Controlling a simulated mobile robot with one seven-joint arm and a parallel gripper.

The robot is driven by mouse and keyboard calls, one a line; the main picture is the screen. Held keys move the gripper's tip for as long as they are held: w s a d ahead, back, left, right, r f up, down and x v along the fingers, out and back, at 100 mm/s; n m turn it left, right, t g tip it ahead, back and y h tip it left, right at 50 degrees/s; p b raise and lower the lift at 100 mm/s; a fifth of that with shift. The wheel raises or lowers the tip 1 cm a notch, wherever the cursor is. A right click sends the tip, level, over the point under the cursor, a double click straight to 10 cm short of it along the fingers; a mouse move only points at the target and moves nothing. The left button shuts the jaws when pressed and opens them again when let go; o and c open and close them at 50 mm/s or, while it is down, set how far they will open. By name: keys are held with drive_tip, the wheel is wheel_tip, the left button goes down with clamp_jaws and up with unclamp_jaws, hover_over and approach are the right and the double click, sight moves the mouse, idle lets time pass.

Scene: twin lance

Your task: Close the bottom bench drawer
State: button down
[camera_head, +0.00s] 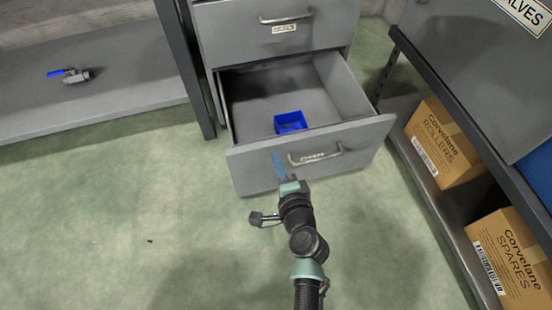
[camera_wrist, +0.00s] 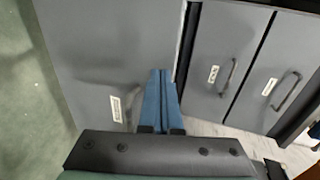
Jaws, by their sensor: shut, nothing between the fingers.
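The bottom bench drawer (camera_head: 250,168) is pulled out in the head view, showing its grey interior. A blue bin (camera_head: 290,122) lies inside it. Its front has a bar handle (camera_head: 316,157) and a label. My gripper (camera_head: 278,160) is shut and empty, with its blue fingers in front of the drawer front, left of the handle. In the wrist view my shut fingers (camera_wrist: 160,80) overlap the drawer front (camera_wrist: 90,60) beside its label. I cannot tell whether they touch it. The handle is mostly hidden there.
A closed upper drawer (camera_head: 285,25) is above the open one. A shelf at left holds a valve with a blue handle (camera_head: 70,75). A rack at right holds cardboard boxes (camera_head: 443,140). The green floor (camera_head: 120,220) at front left is mostly clear.

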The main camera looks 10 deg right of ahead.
drive_tip(key=shift+w, duration=0.75)
drive_tip(key=shift+w, duration=0.15)
